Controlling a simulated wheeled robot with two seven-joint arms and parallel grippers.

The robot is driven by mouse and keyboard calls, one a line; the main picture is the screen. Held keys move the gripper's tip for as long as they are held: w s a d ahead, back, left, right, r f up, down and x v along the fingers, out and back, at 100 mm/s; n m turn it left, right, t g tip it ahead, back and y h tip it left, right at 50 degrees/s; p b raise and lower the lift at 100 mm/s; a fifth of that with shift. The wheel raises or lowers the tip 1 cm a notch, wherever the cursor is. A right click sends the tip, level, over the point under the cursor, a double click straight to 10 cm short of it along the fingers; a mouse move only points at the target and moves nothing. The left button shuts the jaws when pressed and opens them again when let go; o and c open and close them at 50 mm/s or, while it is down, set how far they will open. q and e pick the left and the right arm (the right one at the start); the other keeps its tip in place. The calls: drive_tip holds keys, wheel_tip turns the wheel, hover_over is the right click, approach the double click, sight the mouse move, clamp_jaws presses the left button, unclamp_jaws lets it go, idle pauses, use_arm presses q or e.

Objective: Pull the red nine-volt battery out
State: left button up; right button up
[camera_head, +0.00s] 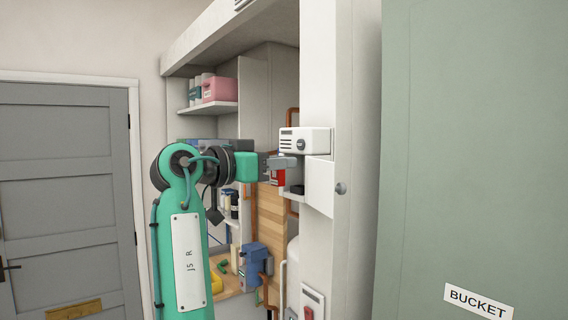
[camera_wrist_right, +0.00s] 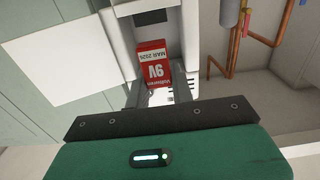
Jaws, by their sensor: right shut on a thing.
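The red nine-volt battery (camera_head: 278,178) shows just below my right gripper's fingers in the head view. In the right wrist view the battery (camera_wrist_right: 154,66) is upside down, with "9V" and "MAR 2025" on its label. It sits at a white housing (camera_wrist_right: 122,8), which also shows in the head view as a small white unit (camera_head: 305,140) on the cabinet's edge. My right gripper (camera_head: 283,163) is shut on the battery; the fingers partly hide its near end. How far it sits inside the housing is unclear. My left gripper is out of view.
A white flap (camera_head: 320,185) hangs open beside the housing. Shelves with a pink box (camera_head: 220,89) stand behind. A blue vise (camera_head: 255,262) is on the wooden bench below. A green panel (camera_head: 470,150) marked "BUCKET" fills the right. A grey door (camera_head: 65,190) is at left.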

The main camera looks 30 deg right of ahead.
drive_tip(key=shift+s+a, duration=0.2)
drive_tip(key=shift+a, duration=2)
